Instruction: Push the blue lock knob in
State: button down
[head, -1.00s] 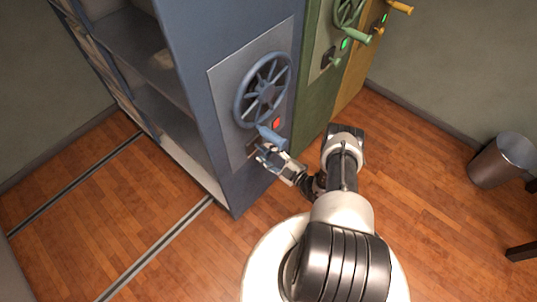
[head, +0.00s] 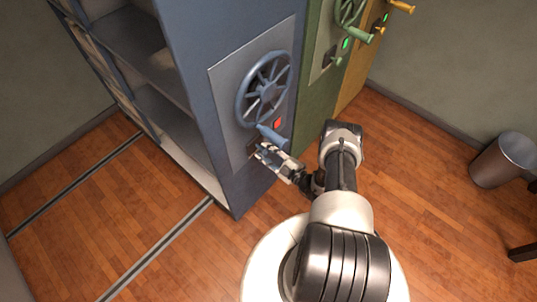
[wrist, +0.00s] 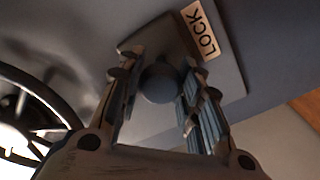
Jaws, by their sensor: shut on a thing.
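The blue lock knob (wrist: 160,83) is a dark blue-grey round ball in the wrist view, on a plate (wrist: 231,75) with a LOCK label (wrist: 203,30). My gripper (wrist: 158,72) has one finger on each side of the knob and is shut on it. In the head view my gripper (head: 262,153) is at the lower part of the blue cabinet's grey panel, just below the wheel's handle, and hides the knob. A small red light (head: 277,124) glows on that panel above the gripper.
The blue handwheel (head: 264,88) with its protruding handle (head: 271,135) is just above my gripper; its rim (wrist: 35,90) fills the wrist view's left. Green (head: 314,100) and yellow (head: 362,65) cabinets stand beside. A bin (head: 503,159) stands at right on open wooden floor.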

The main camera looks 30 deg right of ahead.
jog(key=shift+b+x, duration=0.3)
jog(key=shift+x, duration=0.5)
jog(key=shift+w+a, duration=0.1)
jog(key=shift+w, duration=0.15)
jog(key=c, duration=1.1)
grip_release()
jog(key=shift+s, duration=0.1)
jog(key=v, duration=1.2)
